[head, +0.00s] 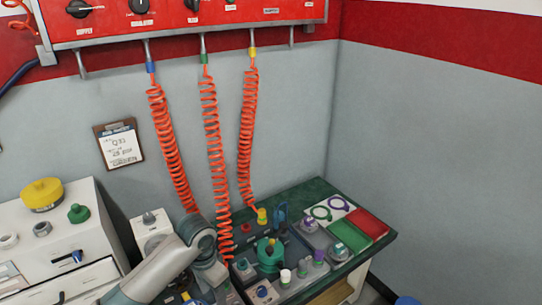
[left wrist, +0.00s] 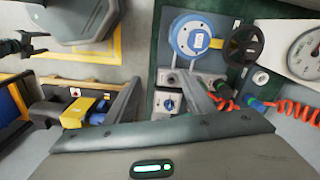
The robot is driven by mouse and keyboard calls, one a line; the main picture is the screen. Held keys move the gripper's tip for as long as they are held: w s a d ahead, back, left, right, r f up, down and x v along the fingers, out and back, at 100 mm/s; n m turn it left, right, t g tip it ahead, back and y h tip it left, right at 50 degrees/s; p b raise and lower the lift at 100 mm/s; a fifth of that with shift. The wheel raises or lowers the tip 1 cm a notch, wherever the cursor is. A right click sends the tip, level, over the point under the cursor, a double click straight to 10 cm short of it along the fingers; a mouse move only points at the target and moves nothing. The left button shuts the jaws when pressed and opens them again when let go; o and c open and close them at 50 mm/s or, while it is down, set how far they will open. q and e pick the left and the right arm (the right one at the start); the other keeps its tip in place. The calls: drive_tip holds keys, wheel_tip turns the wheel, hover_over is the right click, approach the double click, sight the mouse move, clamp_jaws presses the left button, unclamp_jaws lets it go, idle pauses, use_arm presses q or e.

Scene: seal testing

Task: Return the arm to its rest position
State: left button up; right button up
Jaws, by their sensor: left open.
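My left arm (head: 165,268) comes in from the lower left of the head view. Its pale forearm rises to a bent wrist joint (head: 205,240) at the left front of the green-topped bench (head: 315,190). The fingertips do not show clearly in the head view. In the left wrist view, my left gripper (left wrist: 203,98) shows its broad grey body along the bottom, with grey finger parts above it. It is open, and I see nothing held. Beyond it are a blue round fixture (left wrist: 196,38) and a grey box with a blue knob (left wrist: 169,102). My right arm is not in view.
A red panel (head: 180,22) on the wall feeds several orange coiled hoses (head: 211,120) down to the bench, close to my wrist. A white drawer cabinet (head: 65,225) stands at the left. The bench holds fixtures and a red tray (head: 367,222).

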use_arm(q)
drive_tip(key=s+d+f+n+t+h, duration=0.1)
drive_tip(key=s+d+f, duration=0.1)
drive_tip(key=s+f, duration=0.35)
drive_tip(key=s+d+f+n+t+h, duration=0.1)
drive_tip(key=s+d+f, duration=0.1)
drive_tip(key=s, duration=0.6)
drive_tip(key=s+a+n+t+y, duration=0.1)
drive_tip(key=s+a+n, duration=0.1)
drive_tip(key=s+a, duration=0.45)
drive_tip(key=s+a+n+y, duration=0.15)
drive_tip(key=s+a, duration=0.25)
drive_tip(key=s, duration=0.6)
wheel_tip(320, 180, down, 31)
drive_tip(key=s+g+b, duration=0.1)
drive_tip(key=s+b, duration=0.1)
drive_tip(key=s+a+f+g+b, duration=0.1)
drive_tip(key=s+a+f, duration=0.2)
drive_tip(key=s+f, duration=1.4)
drive_tip(key=shift+s+a+f, duration=0.15)
drive_tip(key=shift+s+f, duration=0.05)
drive_tip(key=shift+f, duration=0.25)
